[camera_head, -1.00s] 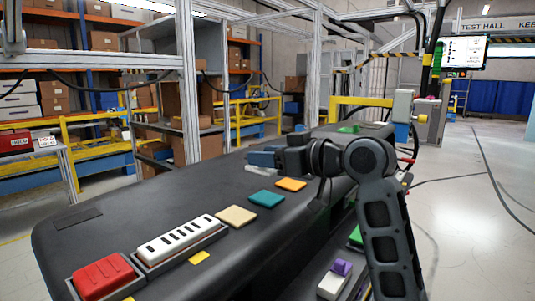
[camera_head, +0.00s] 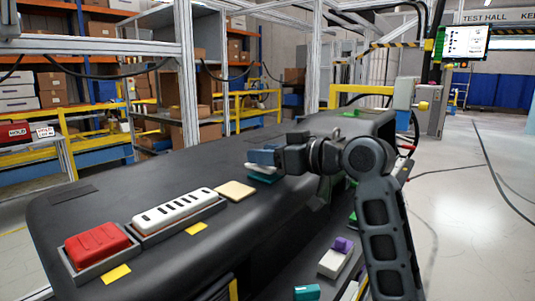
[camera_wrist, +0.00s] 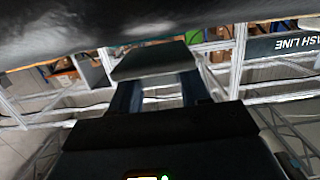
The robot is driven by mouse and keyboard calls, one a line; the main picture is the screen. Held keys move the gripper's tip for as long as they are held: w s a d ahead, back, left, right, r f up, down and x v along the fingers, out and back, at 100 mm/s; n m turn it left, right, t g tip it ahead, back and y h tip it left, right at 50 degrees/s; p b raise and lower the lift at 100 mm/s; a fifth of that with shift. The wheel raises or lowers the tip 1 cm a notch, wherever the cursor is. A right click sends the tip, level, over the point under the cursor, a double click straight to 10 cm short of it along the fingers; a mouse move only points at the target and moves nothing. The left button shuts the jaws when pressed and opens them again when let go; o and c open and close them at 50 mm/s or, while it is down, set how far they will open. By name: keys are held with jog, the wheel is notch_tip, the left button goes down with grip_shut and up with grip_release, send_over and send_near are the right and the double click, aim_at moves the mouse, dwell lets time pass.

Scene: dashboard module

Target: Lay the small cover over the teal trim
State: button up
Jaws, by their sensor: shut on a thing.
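The teal trim (camera_head: 260,179) lies on the black dashboard top, right of the tan trim, and is partly covered from view. My gripper (camera_head: 260,157) is shut on the small cover (camera_head: 262,168), a thin pale plate held just above the teal trim in the head view. I cannot tell whether they touch. In the wrist view the cover (camera_wrist: 155,61) shows as a flat grey plate beyond the two fingers (camera_wrist: 155,95); the trim cannot be made out there.
On the dashboard (camera_head: 110,205) lie a tan trim (camera_head: 235,190), a white slotted panel (camera_head: 172,211) and a red block (camera_head: 95,244) in trays. A purple-topped white block (camera_head: 336,258) and a teal piece (camera_head: 307,292) sit lower right. The orange trim is out of sight.

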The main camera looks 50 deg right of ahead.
jog(key=shift+f+b, duration=0.6)
jog(key=shift+f, duration=0.15)
dwell(0.8)
jog(key=o, duration=1.1)
jog(key=shift+s+d+r+b, duration=0.1)
jog(key=shift+s+r+b, duration=0.1)
jog(key=shift+s, duration=1.1)
jog(key=shift+s+r+b, duration=0.15)
jog(key=shift+s+b, duration=0.05)
jog(key=shift+s, duration=1.1)
jog(key=shift+s+d+r+b, duration=0.1)
jog(key=shift+s+r+b, duration=0.1)
jog(key=shift+s, duration=1.1)
